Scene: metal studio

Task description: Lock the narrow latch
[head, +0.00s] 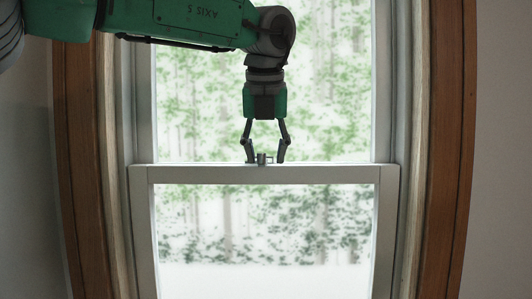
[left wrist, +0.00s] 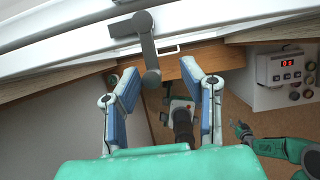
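The narrow latch (head: 262,159) is a small grey metal piece on top of the lower sash's rail (head: 330,172), near its middle. In the left wrist view the latch (left wrist: 148,45) has a bent grey lever with a rounded end reaching toward the space between my fingertips. My left gripper (head: 265,155) points down over the latch, one finger on each side of it. Its blue-padded fingers (left wrist: 163,78) are open with nothing held between them. Contact with the lever cannot be made out. My right gripper (left wrist: 240,127) seems to show small in the left wrist view.
A brown wooden frame (head: 448,200) and white jambs border the window on both sides. The upper pane stands close behind my left gripper. In the left wrist view a white control box (left wrist: 283,75) with a red display is on the right, below the sill.

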